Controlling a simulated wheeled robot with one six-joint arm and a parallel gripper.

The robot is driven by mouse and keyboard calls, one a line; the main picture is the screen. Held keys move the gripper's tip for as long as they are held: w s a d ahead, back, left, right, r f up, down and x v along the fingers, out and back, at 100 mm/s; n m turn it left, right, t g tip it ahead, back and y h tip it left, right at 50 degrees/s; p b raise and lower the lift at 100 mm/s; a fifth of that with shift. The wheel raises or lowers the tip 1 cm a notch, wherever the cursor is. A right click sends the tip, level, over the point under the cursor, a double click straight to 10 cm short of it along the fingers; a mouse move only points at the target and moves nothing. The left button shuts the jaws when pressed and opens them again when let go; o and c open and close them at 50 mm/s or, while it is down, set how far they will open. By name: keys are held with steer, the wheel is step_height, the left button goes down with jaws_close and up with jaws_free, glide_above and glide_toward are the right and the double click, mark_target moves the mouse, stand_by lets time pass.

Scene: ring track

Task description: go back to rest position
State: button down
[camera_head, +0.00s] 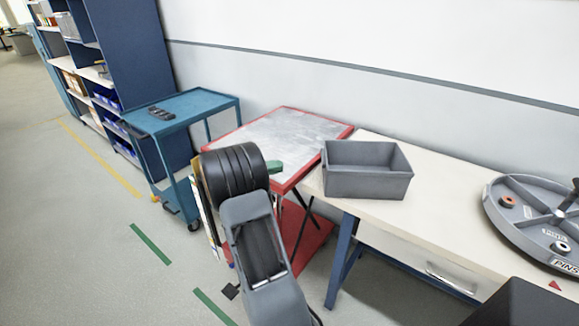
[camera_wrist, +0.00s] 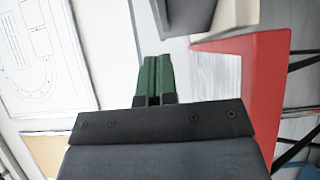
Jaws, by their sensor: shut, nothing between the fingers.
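My gripper (camera_wrist: 154,80) shows in the wrist view with its two green fingers pressed together and nothing between them. In the head view my arm rises from the bottom centre. A green fingertip (camera_head: 275,167) shows just past the black wrist joint, in front of the red-edged table (camera_head: 285,138). The rest of the gripper is hidden behind the arm there. In the wrist view the red edge of a table (camera_wrist: 262,85) lies to the right of the fingers, apart from them.
An empty-looking grey bin (camera_head: 366,184) stands on the white bench (camera_head: 440,218). A grey round tray (camera_head: 520,205) with pins labels sits at the right. A blue cart (camera_head: 185,108) holds a dark device (camera_head: 160,113). Shelves (camera_head: 135,60) stand behind. The floor at left is clear.

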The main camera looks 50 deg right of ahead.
steer(key=s+a+r+n+t+y+p, duration=0.2)
steer(key=a+t+y+p, duration=0.1)
steer(key=a, duration=0.9)
steer(key=s+a+r+n+t+y+p, duration=0.2)
steer(key=a+t+y, duration=0.4)
steer(key=a, duration=0.6)
steer(key=s+a+r+n+t+y+p, duration=0.3)
steer(key=a+t+y, duration=0.2)
steer(key=a, duration=0.7)
steer(key=shift+s+a+r+n+y+p, duration=0.15)
steer(key=shift+a+r+n+y+p, duration=0.1)
steer(key=shift+r+n+y+p, duration=0.05)
steer(key=shift+d, duration=0.15)
